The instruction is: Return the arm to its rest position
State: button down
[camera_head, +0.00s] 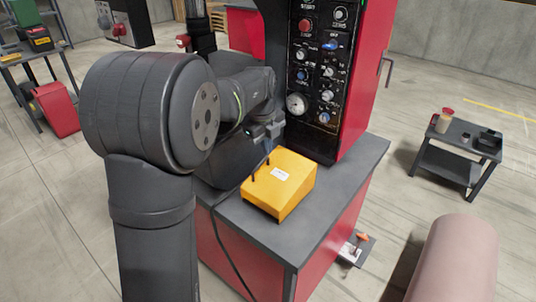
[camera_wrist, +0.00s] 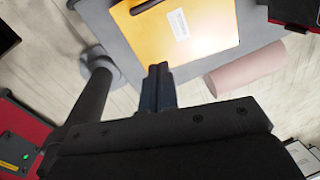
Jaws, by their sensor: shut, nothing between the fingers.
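My gripper (camera_wrist: 158,88) shows in the wrist view with its two dark fingers together and nothing between them. It points toward the grey bench top and a yellow box, apart from both as far as the view shows. In the head view my arm's large dark links fill the left and middle, and the gripper end is small near the control panel, partly hidden by the arm. The yellow box (camera_head: 280,190) with a white label sits on the bench; it also shows at the top of the wrist view (camera_wrist: 205,40).
The red bench (camera_head: 325,215) has a grey top with free room right of the box. A tall control panel (camera_head: 318,70) with knobs and a gauge stands behind it. A pink cylinder (camera_head: 455,265) is at lower right. A small dark table (camera_head: 450,155) stands further right.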

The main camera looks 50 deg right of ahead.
jog(key=w+a+r, duration=0.1)
jog(key=w+r, duration=0.4)
jog(key=r, duration=0.2)
jog(key=shift+w+a+r, duration=0.15)
jog(key=shift+a, duration=0.1)
jog(key=s+d+f, duration=0.1)
jog(key=s+f, duration=0.1)
jog(key=f, duration=0.4)
jog(key=s+d+f, duration=0.1)
jog(key=s+f, duration=0.2)
jog(key=f, duration=0.3)
jog(key=shift+d, duration=0.3)
jog(key=shift+r, duration=0.1)
